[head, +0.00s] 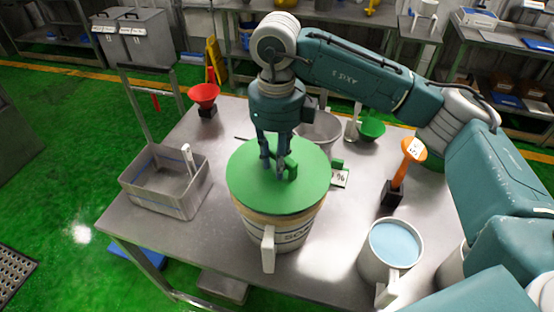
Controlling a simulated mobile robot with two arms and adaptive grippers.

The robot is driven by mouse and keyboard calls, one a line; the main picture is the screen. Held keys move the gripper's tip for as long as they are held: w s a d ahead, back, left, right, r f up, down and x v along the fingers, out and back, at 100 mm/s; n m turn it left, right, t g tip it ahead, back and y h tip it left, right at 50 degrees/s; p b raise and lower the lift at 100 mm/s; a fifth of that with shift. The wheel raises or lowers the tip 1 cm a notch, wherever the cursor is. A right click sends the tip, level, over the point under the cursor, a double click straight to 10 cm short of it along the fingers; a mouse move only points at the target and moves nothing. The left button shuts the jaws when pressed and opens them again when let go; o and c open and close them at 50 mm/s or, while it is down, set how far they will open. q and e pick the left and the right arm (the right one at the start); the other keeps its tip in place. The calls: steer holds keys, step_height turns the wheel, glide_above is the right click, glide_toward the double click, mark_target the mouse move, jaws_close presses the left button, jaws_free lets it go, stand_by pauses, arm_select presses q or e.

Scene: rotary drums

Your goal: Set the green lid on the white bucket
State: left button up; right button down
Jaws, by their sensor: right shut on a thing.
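The green lid (253,188) is a flat round disc with a raised green handle in its middle. It lies over the mouth of the white bucket (291,236), which stands on the metal table and has dark lettering and a pale side handle. A tan band shows below the lid's front edge; I cannot tell whether the lid is fully seated. My right gripper (277,170) points down from above and is shut on the lid's handle. My left gripper is not in view.
A grey bin (150,204) stands on the left of the metal table (330,268). A white jug with pale blue contents (394,243) is at the front right. An orange scoop (400,168) stands behind it. A red funnel (204,93), a grey bowl (322,127) and a green bowl (371,128) are further back.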

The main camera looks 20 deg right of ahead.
steer(key=shift+f+b, duration=1.05)
steer(key=shift+f, duration=0.1)
steer(key=c, duration=1.4)
jaws_free()
steer(key=shift+o, duration=0.2)
step_height(320, 180, up, 12)
steer(key=shift+r, duration=0.1)
